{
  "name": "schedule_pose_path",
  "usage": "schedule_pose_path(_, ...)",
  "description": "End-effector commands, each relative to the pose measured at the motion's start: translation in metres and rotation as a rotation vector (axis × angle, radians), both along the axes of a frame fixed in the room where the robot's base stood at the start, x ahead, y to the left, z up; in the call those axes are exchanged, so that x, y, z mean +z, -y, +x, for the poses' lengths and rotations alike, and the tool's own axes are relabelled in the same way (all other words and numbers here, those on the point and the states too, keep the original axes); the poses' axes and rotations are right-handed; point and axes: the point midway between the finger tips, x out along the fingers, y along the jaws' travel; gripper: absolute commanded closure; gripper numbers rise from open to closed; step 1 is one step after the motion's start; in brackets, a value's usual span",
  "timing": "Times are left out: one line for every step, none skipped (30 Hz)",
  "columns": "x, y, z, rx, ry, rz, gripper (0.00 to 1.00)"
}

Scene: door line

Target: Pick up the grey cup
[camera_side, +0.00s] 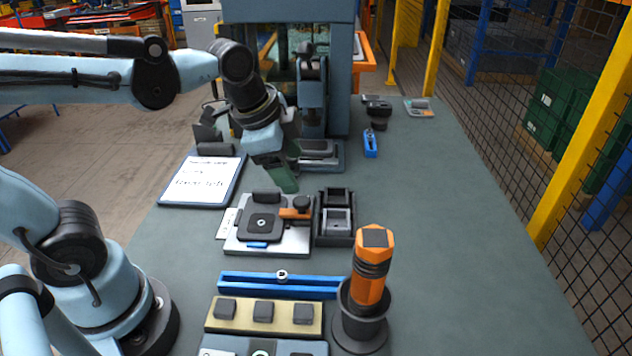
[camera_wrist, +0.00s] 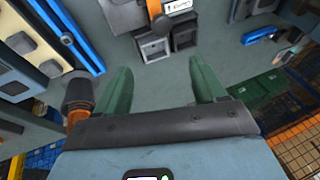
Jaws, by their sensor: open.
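My gripper (camera_side: 284,182) hangs over the table behind the grey fixture, its green fingers pointing down. In the wrist view my gripper (camera_wrist: 160,72) has its two fingers wide apart, with only bare table between them. No plain grey cup stands out. The nearest match is a dark grey cup-shaped holder (camera_side: 359,331) at the front of the table, with an orange and black tool (camera_side: 371,268) upright in it. The tool also shows at the left in the wrist view (camera_wrist: 78,93). My gripper is well behind the holder and apart from it.
A fixture plate (camera_side: 290,243) with an orange clamp and a dark two-pocket tray (camera_side: 335,228) sit mid-table. A blue rail (camera_side: 250,285) and tan block strip (camera_side: 243,314) lie in front. A clipboard (camera_side: 203,181) is left, a machine (camera_side: 240,60) behind.

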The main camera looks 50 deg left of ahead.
Motion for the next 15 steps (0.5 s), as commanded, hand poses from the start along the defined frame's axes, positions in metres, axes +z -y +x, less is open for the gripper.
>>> schedule_pose_path(0.002, 0.004, 0.007, -0.109, -0.028, 0.042, 0.30)
schedule_pose_path(0.003, 0.006, 0.010, -0.179, -0.047, 0.068, 0.30)
schedule_pose_path(0.003, 0.009, 0.015, -0.273, -0.071, 0.101, 0.30)
schedule_pose_path(0.004, 0.011, 0.018, -0.344, -0.087, 0.124, 0.30)
schedule_pose_path(0.004, 0.013, 0.021, -0.416, -0.106, 0.146, 0.30)
schedule_pose_path(0.004, 0.016, 0.026, -0.512, -0.128, 0.173, 0.30)
schedule_pose_path(0.003, 0.019, 0.029, -0.585, -0.144, 0.193, 0.30)
schedule_pose_path(0.003, 0.021, 0.032, -0.659, -0.160, 0.212, 0.30)
schedule_pose_path(0.002, 0.024, 0.036, -0.757, -0.181, 0.233, 0.30)
schedule_pose_path(0.002, 0.027, 0.040, -0.831, -0.196, 0.248, 0.30)
schedule_pose_path(0.001, 0.029, 0.043, -0.904, -0.209, 0.262, 0.30)
schedule_pose_path(0.000, 0.032, 0.047, -0.999, -0.228, 0.278, 0.30)
schedule_pose_path(-0.001, 0.034, 0.050, -1.065, -0.240, 0.288, 0.30)
schedule_pose_path(-0.002, 0.036, 0.052, -1.129, -0.251, 0.297, 0.30)
schedule_pose_path(-0.003, 0.039, 0.055, -1.209, -0.263, 0.306, 0.30)
